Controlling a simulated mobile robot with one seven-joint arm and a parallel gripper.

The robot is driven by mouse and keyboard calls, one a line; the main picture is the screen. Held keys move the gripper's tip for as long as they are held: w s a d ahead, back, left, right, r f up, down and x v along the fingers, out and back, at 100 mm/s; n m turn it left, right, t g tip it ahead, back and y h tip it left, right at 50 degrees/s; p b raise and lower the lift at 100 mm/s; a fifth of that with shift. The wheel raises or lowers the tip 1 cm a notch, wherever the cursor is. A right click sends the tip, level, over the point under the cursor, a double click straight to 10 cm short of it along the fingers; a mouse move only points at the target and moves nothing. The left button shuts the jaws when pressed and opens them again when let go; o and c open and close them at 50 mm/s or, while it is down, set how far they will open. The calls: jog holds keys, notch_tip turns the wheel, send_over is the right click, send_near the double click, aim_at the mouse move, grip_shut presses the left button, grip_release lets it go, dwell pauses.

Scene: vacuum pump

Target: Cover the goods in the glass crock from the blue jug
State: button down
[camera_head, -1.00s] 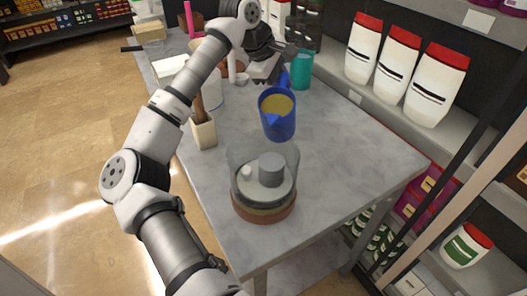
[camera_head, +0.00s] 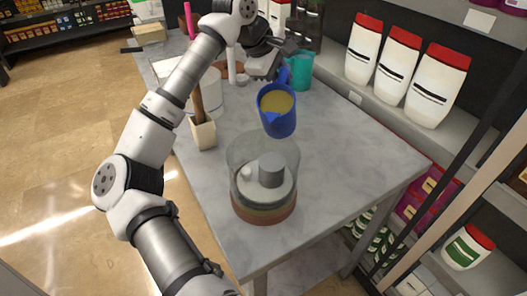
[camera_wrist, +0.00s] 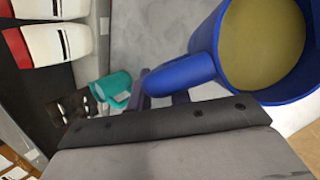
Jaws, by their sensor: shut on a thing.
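The blue jug (camera_head: 277,112) holds a yellowish liquid and hangs above the table behind the crock, nearly upright with its spout towards the crock. In the wrist view the jug (camera_wrist: 205,68) fills the upper right with its liquid showing. My gripper (camera_head: 284,72) is shut on the jug's handle. The glass crock (camera_head: 262,150) stands on the table, clear-walled, with a brownish layer at the bottom.
A teal mug (camera_head: 302,70) stands behind the jug. A cream holder (camera_head: 203,133) with a wooden-handled tool and a white container (camera_head: 208,92) stand at left. Red-lidded white containers (camera_head: 435,85) line the right shelf. The table's right side is clear.

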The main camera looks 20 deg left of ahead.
aim_at(280, 72)
jog(key=shift+s+d+r+t+b, duration=0.1)
jog(key=shift+s+r+t+b, duration=0.15)
jog(key=shift+r, duration=0.25)
jog(key=shift+s+r+t+b, duration=0.15)
jog(key=shift+s+r, duration=0.1)
jog(key=shift+r, duration=0.2)
jog(key=shift+s+r+t+b, duration=0.2)
jog(key=shift+s+r+t, duration=0.1)
jog(key=shift+r, duration=0.2)
jog(key=shift+s+r+t+b, duration=0.2)
jog(key=shift+s+r, duration=0.1)
jog(key=shift+r, duration=0.2)
jog(key=shift+s+d+r+m+t+b, duration=0.1)
jog(key=shift+s+r+m+t+b, duration=0.05)
jog(key=shift+s+r+t+b, duration=0.3)
jog(key=shift+s+d+r+m+t+b, duration=0.15)
jog(key=shift+s+r+t+b, duration=0.15)
jog(key=shift+r, duration=0.25)
jog(key=shift+w+a, duration=0.1)
jog(key=shift+a, duration=0.05)
jog(key=shift+s+r+t+b, duration=0.1)
jog(key=shift+s+t+b, duration=0.15)
jog(key=shift+b, duration=0.15)
